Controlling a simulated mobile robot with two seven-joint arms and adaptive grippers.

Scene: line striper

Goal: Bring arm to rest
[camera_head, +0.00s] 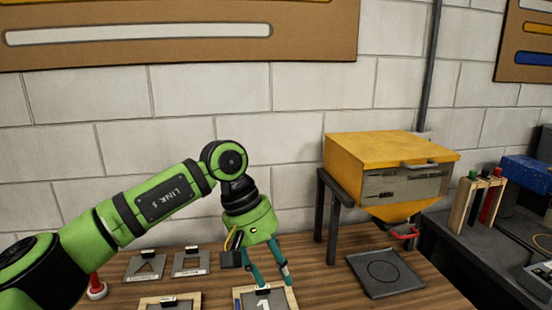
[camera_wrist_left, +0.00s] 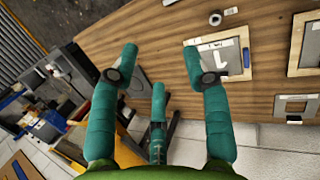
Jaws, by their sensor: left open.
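My left gripper (camera_head: 270,282) hangs from my green arm over the wooden table, with its teal fingers pointing down. In the left wrist view the left gripper (camera_wrist_left: 160,62) has its fingers spread wide and nothing between them. In the head view the fingers overlap a wood-framed plate marked "1" (camera_head: 263,302). This plate also shows in the left wrist view (camera_wrist_left: 235,62), just right of one fingertip. I cannot tell whether that finger touches it. My right gripper is in neither view.
A yellow hopper (camera_head: 375,150) on dark legs stands right of my arm, above a dark square plate (camera_head: 385,273). Small grey plates (camera_head: 145,268) and a red-topped peg (camera_head: 96,287) are at left. A dark bench (camera_head: 480,255) with a wooden rack (camera_head: 477,205) is at right.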

